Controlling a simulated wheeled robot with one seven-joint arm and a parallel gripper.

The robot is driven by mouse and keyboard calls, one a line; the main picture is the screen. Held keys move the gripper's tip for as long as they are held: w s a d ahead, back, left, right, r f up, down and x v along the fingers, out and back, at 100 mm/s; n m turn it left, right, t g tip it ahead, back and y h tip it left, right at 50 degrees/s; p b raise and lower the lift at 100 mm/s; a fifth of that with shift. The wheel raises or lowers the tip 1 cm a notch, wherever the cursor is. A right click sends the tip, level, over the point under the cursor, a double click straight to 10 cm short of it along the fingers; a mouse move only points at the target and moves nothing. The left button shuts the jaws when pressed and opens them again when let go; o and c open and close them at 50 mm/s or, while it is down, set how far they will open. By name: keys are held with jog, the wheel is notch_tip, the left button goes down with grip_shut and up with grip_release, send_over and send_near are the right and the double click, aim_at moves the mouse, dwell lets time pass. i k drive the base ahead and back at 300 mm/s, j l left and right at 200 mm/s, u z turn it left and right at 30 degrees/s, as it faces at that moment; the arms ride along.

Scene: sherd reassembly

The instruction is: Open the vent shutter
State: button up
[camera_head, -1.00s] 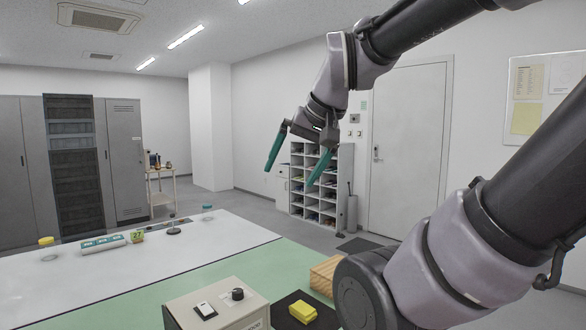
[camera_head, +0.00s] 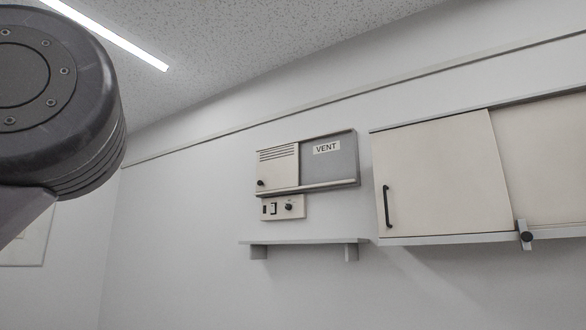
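The vent unit is mounted on the wall near the middle of the view. Its cream shutter panel (camera_head: 278,169) has several slots near the top and a small dark knob (camera_head: 261,183) at its lower left. The panel covers the left part of the frame. A grey panel (camera_head: 330,170) with a "VENT" label (camera_head: 326,147) fills the right part. Whether there is an opening behind the cream panel cannot be seen. My gripper is out of view; only a dark joint of my arm shows at the upper left.
A control box (camera_head: 283,208) with switches and a dial sits just under the vent. Below it is a narrow grey shelf (camera_head: 304,242), empty. A sliding-door wall cabinet (camera_head: 445,175) with a black handle (camera_head: 387,206) is close on the right. The wall left of the vent is bare.

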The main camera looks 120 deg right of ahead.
aim_at(277, 167)
jog(key=z, duration=3.95)
jog(key=i+j, duration=0.15)
jog(key=i, duration=0.15)
